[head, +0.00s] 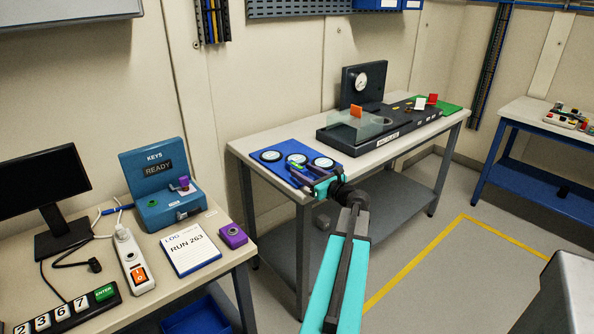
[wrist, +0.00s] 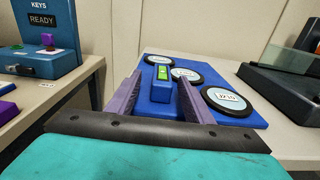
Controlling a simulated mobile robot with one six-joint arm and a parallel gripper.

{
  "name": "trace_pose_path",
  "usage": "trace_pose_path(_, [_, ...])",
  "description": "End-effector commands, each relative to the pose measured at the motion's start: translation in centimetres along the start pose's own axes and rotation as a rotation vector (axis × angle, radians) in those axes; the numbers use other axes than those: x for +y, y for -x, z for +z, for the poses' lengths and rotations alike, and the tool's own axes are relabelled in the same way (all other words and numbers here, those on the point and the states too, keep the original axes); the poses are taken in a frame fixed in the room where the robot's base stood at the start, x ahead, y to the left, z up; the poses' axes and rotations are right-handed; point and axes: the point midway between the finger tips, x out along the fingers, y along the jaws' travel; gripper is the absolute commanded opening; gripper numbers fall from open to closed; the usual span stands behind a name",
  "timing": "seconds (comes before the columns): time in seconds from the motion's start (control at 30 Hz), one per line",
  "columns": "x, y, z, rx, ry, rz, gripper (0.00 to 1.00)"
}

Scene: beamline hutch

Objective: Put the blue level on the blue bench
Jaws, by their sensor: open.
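The blue level (wrist: 163,86), with a green vial on it, lies on the blue mat among round labelled discs. In the head view the level (head: 296,166) is partly hidden by my gripper (head: 304,175). My gripper, with purple fingers, also shows in the wrist view (wrist: 160,86). It is open, and the level appears between and just beyond its fingertips; I cannot tell whether they touch it. The blue bench (head: 513,111), with blue legs, a blue lower shelf and a pale top, stands at the far right.
The blue mat (head: 290,146) lies on a grey bench (head: 236,149) that also carries a black instrument (head: 376,134) with a clear guard. Several small parts (head: 567,120) sit on the blue bench's top. A front-left desk (head: 215,262) is cluttered. Yellow-lined floor lies between the benches.

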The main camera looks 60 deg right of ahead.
Motion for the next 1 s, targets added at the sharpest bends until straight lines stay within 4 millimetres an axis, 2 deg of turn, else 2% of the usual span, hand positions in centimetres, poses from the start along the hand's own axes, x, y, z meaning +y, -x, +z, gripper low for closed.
trace_pose_path(0.27, [-0.2,-0.9,0.1,0.000,0.000,0.000,0.47])
trace_pose_path(0.63, [-0.5,-4.7,0.3,0.000,0.000,0.001,0.47])
trace_pose_path(1.0, [-0.5,-5.1,0.3,0.000,0.000,-0.002,0.47])
